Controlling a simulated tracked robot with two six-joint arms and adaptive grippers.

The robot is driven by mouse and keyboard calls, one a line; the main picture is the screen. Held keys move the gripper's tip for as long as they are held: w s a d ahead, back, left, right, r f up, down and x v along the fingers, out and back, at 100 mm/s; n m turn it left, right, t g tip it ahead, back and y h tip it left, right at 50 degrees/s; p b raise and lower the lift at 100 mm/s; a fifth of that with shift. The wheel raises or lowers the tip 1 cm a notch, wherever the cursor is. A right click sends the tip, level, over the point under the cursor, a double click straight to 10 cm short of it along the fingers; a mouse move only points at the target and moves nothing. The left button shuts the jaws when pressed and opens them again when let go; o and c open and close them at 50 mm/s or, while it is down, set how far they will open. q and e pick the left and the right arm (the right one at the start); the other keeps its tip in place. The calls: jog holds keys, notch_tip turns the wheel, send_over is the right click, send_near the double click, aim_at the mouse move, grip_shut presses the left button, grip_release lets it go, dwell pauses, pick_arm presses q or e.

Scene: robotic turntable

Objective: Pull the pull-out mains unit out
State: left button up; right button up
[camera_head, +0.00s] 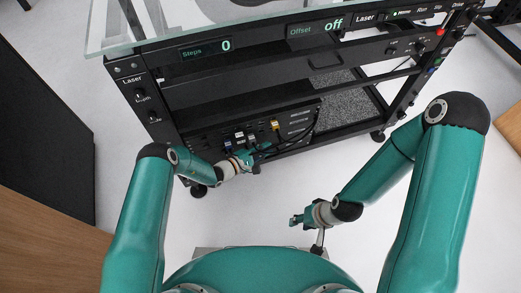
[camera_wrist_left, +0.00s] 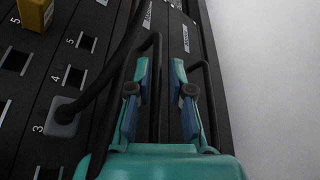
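The pull-out mains unit (camera_head: 215,139) is a black panel low in the rack, with sockets and several plugs in it. In the left wrist view its dark face (camera_wrist_left: 62,105) shows numbered sockets, with a grey plug (camera_wrist_left: 62,118) and black cable at 3 and a yellow plug (camera_wrist_left: 35,12) near 5. My left gripper (camera_head: 250,157) is at the unit's front edge in the head view. In the left wrist view my left gripper (camera_wrist_left: 160,85) has its fingers apart over a dark strip; I cannot tell if they touch it. My right gripper (camera_head: 297,219) is over the floor, away from the rack.
The black rack has a glass top (camera_head: 175,25), a Steps display (camera_head: 206,48) reading 0 and an Offset display (camera_head: 314,28) reading off. Black cables (camera_head: 307,130) hang by the unit's right end. Pale floor (camera_head: 260,205) lies clear before the rack.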

pick_arm(q)
jog(key=shift+w+d, duration=0.15)
jog(key=shift+d, duration=0.05)
grip_shut()
jog(key=shift+f, duration=0.1)
